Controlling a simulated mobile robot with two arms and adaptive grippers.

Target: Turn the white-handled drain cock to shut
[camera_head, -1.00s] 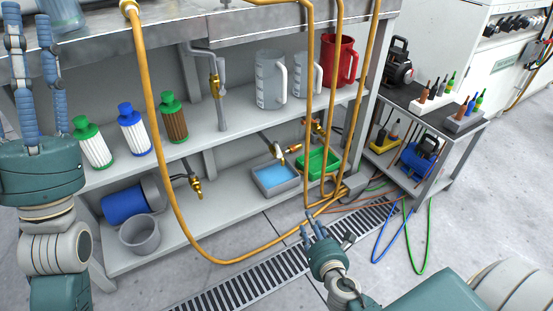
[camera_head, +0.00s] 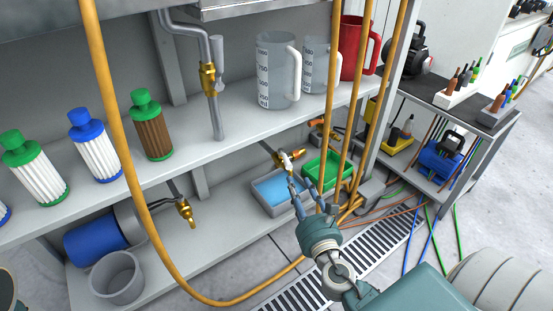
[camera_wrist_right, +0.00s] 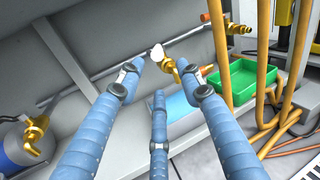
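The drain cock with the white handle (camera_head: 285,160) is a brass valve on a thin pipe over the lower shelf, above a grey tray of blue water (camera_head: 272,206). In the right wrist view its white handle (camera_wrist_right: 157,52) and brass body (camera_wrist_right: 170,67) lie just beyond the fingertips. My right gripper (camera_head: 308,190) is open and empty, in front of and slightly below the cock. In the right wrist view its three blue fingers (camera_wrist_right: 160,86) are spread, with no visible contact with the cock. My left gripper is out of view.
Orange hoses (camera_head: 337,110) hang just right of my right gripper. A green tray (camera_head: 340,168) stands beside the water tray. Another brass cock (camera_head: 186,210) is to the left, above a grey bucket (camera_head: 118,278). The upper shelf (camera_head: 235,142) overhangs the space.

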